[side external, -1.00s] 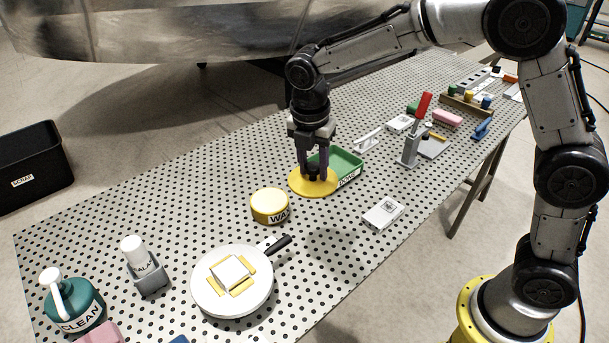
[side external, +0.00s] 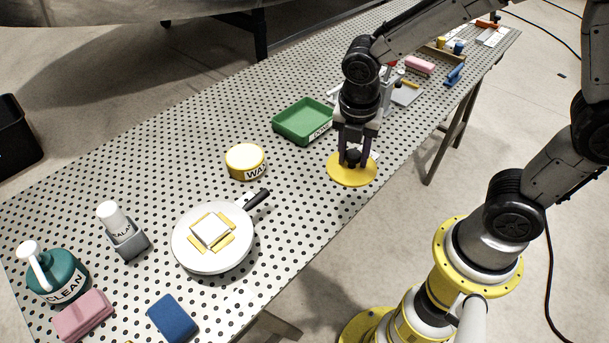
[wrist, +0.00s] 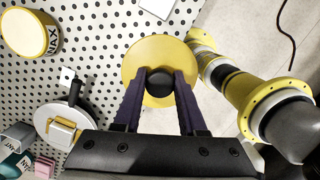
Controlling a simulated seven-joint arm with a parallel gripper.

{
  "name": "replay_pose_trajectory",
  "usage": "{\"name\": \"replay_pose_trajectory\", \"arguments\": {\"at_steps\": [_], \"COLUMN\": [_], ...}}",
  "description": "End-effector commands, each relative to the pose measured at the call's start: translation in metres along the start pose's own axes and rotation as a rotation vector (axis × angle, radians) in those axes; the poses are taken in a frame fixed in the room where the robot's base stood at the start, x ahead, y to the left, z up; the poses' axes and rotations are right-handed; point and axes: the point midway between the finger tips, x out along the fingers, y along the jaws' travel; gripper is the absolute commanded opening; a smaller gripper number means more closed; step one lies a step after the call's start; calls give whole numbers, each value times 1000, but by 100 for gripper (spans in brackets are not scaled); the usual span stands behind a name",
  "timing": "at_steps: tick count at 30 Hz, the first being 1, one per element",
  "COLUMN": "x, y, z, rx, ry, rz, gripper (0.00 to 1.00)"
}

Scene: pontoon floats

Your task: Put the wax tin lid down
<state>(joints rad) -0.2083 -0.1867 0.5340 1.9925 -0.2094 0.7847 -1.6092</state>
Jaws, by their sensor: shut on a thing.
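The yellow wax tin lid (side external: 340,175) is a round disc with a black knob. My gripper (side external: 353,160) is shut on the knob and holds the lid level near the table's front edge. In the wrist view the lid (wrist: 150,55) lies beyond my fingertips (wrist: 158,82), partly over the table and partly over the floor. I cannot tell how far it is above the table. The wax tin (side external: 246,163) stands to the left of the lid, with a pale yellow top and a WAX label. It also shows at the upper left of the wrist view (wrist: 30,33).
A green tray (side external: 297,118) is behind the lid. A white pan (side external: 190,258) with a white block and yellow strips is at the front left. A green CLEAN bottle (side external: 62,270), a pink block (side external: 83,315) and a blue block (side external: 173,318) are further left. Perforated table lies bare between tin and lid.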

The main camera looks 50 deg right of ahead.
Motion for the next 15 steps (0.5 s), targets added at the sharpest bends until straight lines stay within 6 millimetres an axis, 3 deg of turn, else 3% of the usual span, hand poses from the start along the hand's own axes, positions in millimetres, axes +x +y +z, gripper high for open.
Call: {"name": "replay_pose_trajectory", "arguments": {"at_steps": [9,15], "x": [37,72], "y": [69,96], "z": [16,19], "rx": [0,0], "ry": [0,1], "rz": [-4,-4], "gripper": [0,0]}}
